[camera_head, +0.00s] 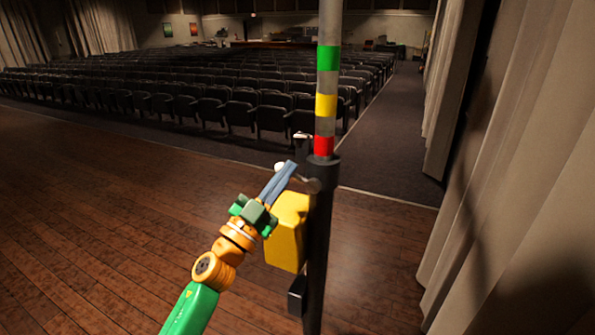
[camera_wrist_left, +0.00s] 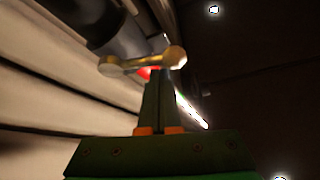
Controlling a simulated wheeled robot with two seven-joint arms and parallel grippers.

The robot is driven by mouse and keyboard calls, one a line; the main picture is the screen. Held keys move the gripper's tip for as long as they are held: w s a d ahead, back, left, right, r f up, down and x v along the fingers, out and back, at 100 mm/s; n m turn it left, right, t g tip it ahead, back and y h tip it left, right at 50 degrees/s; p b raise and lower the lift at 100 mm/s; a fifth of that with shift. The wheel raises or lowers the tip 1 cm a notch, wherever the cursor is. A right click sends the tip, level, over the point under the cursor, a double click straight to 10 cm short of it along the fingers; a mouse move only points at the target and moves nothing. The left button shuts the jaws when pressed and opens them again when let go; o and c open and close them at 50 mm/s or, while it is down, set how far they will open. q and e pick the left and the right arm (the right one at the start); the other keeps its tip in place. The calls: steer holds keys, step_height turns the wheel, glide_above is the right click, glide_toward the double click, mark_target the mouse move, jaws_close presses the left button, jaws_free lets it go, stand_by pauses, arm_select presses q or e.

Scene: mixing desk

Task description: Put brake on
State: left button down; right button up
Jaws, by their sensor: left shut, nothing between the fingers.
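A small handle with rounded ends, which looks like the brake lever (camera_head: 313,186), is mounted at the top of a black post (camera_head: 318,230). In the left wrist view the handle (camera_wrist_left: 128,65) looks brass-coloured and lies crosswise just beyond the fingertips. My left gripper (camera_head: 291,166) is shut and empty, its blue-grey fingers crossing the handle in the head view. In the left wrist view the fingertips (camera_wrist_left: 158,75) are close to the handle; I cannot tell whether they touch it. My right gripper is not in view.
A grey pole (camera_head: 327,100) with green, yellow and red bands rises from the post. A yellow block (camera_head: 288,232) is beside the post, under my left gripper. Pale curtains (camera_head: 520,190) hang at the right. The wooden floor (camera_head: 110,220) at the left is clear.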

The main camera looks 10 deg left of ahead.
arm_select(q)
steer(key=n+t+y, duration=0.1)
steer(key=n, duration=0.1)
steer(key=f+n+y, duration=0.1)
steer(key=n, duration=0.1)
steer(key=shift+a+f+t+y+b, duration=0.1)
steer(key=shift+t+y+b, duration=0.3)
steer(key=shift+n, duration=0.4)
